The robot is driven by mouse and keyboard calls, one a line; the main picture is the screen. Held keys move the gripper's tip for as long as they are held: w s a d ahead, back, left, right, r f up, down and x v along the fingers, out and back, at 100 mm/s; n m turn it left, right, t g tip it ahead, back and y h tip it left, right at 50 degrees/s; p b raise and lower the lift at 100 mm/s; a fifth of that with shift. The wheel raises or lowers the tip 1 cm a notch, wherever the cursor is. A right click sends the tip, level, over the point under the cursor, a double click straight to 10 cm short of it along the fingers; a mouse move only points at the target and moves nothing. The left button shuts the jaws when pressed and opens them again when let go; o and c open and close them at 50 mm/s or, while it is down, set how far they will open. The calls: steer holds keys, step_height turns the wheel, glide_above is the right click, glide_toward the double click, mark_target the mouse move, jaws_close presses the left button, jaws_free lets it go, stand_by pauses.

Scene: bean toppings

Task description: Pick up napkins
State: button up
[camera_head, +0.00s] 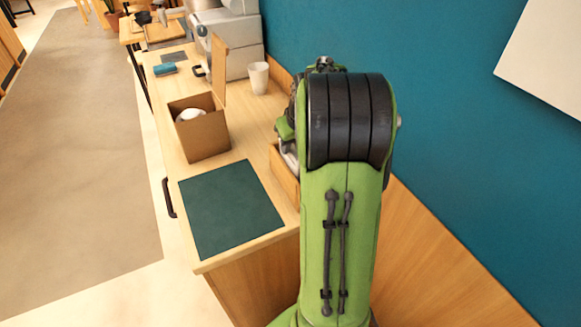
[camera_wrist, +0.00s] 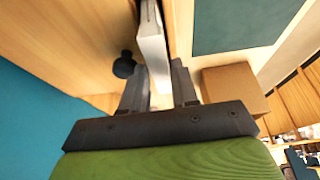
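A white, flat-sided thing that looks like a stack of napkins (camera_wrist: 153,42) stands on edge in the wrist view. It is at the wooden wall of a box and extends down between my fingers. My gripper (camera_wrist: 158,75) has its two dark fingers apart, one on each side of the white stack's near end. I see no clear grip on it. In the head view my green and black arm hides the gripper and the napkins. Part of a wooden box (camera_head: 284,179) shows beside the arm.
A dark green mat (camera_head: 230,208) lies at the counter's near end. A brown open box (camera_head: 203,138) holding something white stands behind it, also in the wrist view (camera_wrist: 233,86). A white cup (camera_head: 258,77) stands near the teal wall (camera_head: 440,110). A dark round knob (camera_wrist: 123,66) is near my fingers.

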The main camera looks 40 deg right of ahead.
steer(key=shift+f, duration=0.25)
stand_by(0.3)
jaws_close()
